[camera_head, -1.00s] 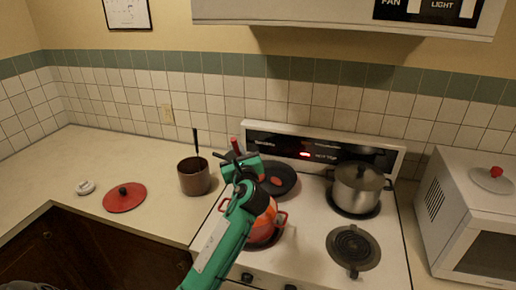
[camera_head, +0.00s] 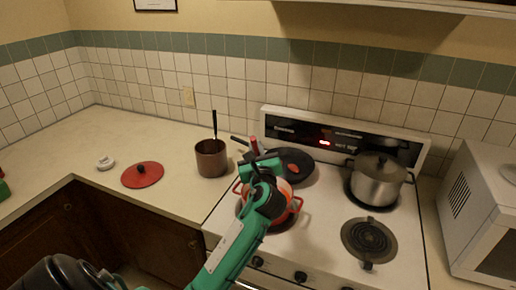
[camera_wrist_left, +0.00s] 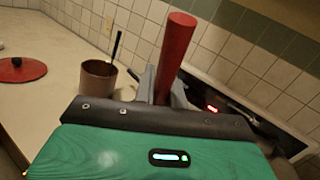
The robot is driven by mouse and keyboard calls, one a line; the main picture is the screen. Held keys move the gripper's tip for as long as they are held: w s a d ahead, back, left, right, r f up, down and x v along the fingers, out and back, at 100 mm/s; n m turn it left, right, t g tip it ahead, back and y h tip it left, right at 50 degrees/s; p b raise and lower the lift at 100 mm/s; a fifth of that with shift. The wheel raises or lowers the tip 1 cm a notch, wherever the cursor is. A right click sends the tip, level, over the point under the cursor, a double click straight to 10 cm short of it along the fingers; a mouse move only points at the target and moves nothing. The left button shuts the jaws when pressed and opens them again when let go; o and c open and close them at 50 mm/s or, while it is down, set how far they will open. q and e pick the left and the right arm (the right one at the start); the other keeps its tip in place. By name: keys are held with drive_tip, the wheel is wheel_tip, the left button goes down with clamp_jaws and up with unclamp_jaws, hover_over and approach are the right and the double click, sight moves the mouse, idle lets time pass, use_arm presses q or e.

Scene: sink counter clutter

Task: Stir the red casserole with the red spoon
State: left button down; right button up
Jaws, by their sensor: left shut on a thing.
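The red casserole (camera_head: 296,208) stands on the stove's front left burner, partly hidden behind my left arm; its orange-red inside shows only in part. My left gripper (camera_head: 259,164) is above the casserole and shut on the red spoon (camera_head: 254,145). In the left wrist view the spoon's thick red handle (camera_wrist_left: 175,55) rises upright, slightly tilted, between the grey fingers of my left gripper (camera_wrist_left: 163,88). The spoon's lower end is hidden, so I cannot see whether it touches the casserole's contents. My right gripper is not in view.
A black pan (camera_head: 296,166) lies on the back left burner, close behind the casserole. A steel pot (camera_head: 377,182) stands back right. A brown pot (camera_head: 211,158) and red lid (camera_head: 142,174) are on the left counter; a microwave (camera_head: 485,215) is right.

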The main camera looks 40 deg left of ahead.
use_arm(q)
wheel_tip(320, 180, down, 9)
drive_tip(key=w+b, duration=0.2)
drive_tip(key=b, duration=0.3)
drive_tip(key=shift+w+a, duration=0.25)
drive_tip(key=shift+a, duration=0.05)
idle(0.5)
